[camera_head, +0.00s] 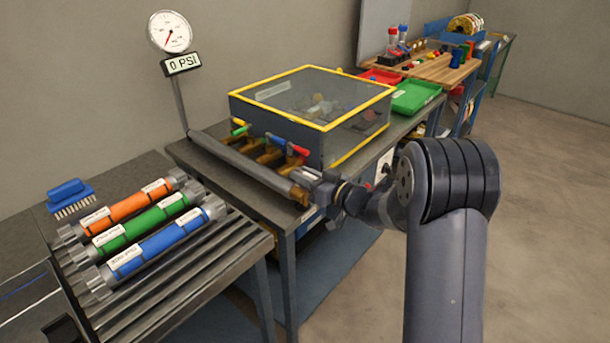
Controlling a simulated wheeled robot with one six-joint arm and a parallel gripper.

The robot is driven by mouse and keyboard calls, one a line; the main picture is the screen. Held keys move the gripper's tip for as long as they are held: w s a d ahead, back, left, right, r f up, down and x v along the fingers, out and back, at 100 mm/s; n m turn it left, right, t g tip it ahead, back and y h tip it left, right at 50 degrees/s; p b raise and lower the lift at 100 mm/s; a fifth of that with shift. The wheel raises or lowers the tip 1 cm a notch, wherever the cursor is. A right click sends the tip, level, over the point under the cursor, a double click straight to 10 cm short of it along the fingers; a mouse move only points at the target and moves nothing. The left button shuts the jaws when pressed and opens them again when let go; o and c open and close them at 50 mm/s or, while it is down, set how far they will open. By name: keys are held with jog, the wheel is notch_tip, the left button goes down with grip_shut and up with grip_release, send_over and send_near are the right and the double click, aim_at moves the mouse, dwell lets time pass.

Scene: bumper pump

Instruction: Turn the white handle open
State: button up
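A row of brass valves (270,157) sits on a grey pipe (238,158) along the front of the table. A green handle (240,130), a blue handle (276,141) and a red handle (298,150) show on the valves. My gripper (308,178) is at that right end, close to the last valve. Its fingers are too small and overlapped to tell whether they are open or touching anything.
A clear-topped box with yellow edges (312,97) stands right behind the valves. A gauge (171,33) above a display reading 0 PSI (183,64) rises at the left. Orange, green and blue cylinders (155,245) lie on a rack at the front left. The floor at right is clear.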

jog(key=shift+o, duration=1)
jog(key=v, duration=1)
jog(key=shift+s+d+b, duration=0.3)
jog(key=shift+b, duration=0.1)
jog(key=shift+w, duration=0.1)
jog(key=x, duration=1)
jog(key=shift+w+a+p, duration=0.2)
jog(key=shift+a+p, duration=0.1)
jog(key=shift+p, duration=0.1)
jog(key=shift+a+f, duration=0.1)
jog(key=shift+f, duration=0.05)
jog(key=shift+m+t+h+b, duration=0.3)
jog(key=shift+m+t+b, duration=0.05)
jog(key=shift+m+t, duration=0.05)
jog(key=shift+r+g+p, duration=0.2)
jog(key=shift+g+p, duration=0.1)
jog(key=shift+p, duration=0.05)
